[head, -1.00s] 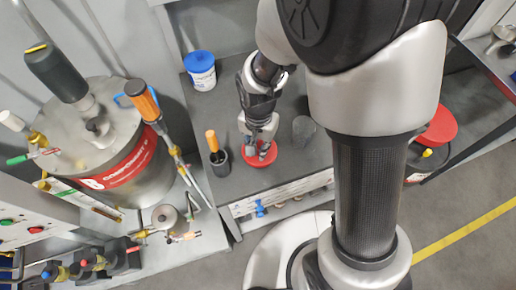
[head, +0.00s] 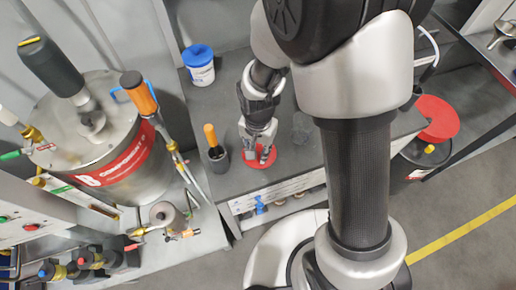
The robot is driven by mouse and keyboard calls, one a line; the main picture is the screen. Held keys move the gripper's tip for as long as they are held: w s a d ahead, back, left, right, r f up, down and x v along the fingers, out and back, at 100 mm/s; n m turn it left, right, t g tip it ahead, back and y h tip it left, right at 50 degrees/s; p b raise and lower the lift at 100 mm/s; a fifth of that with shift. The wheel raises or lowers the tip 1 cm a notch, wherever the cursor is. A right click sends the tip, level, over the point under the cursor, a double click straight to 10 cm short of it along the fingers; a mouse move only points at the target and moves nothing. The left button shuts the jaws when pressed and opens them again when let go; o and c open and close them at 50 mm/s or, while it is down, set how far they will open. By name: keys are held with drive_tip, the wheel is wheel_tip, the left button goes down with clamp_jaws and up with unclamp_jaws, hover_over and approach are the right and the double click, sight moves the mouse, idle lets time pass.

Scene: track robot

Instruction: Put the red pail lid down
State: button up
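A round red lid (head: 271,164) lies on the dark grey bench top (head: 232,183) in the head view, between an orange-handled tool and a grey cup. My gripper (head: 258,155) points down right over it. Its two fingers stand apart above the lid's middle, and I see red between them. The gripper hides part of the lid. Whether a fingertip still touches the lid is too small to tell.
A white tub with a blue lid (head: 199,66) stands behind on the bench. A dark holder with an orange-handled tool (head: 213,143) is close left of the gripper. A larger red disc (head: 438,117) sits at a dark pail on the right. A steel tank (head: 95,130) stands left.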

drive_tip(key=shift+o, duration=0.5)
wheel_tip(320, 180, up, 12)
drive_tip(key=p, duration=0.5)
wheel_tip(320, 180, up, 13)
drive_tip(key=n+t, duration=0.2)
drive_tip(key=n, duration=0.1)
hover_over(258, 151)
drive_tip(key=s+d, duration=0.4)
drive_tip(key=d, duration=0.3)
drive_tip(key=s+d+r+n+t, duration=0.2)
drive_tip(key=s+d+r, duration=0.2)
drive_tip(key=s, duration=0.4)
drive_tip(key=shift+s+d+r+n+t+b, duration=0.15)
drive_tip(key=shift+s+r+n+t+b, duration=0.2)
drive_tip(key=shift+r, duration=0.5)
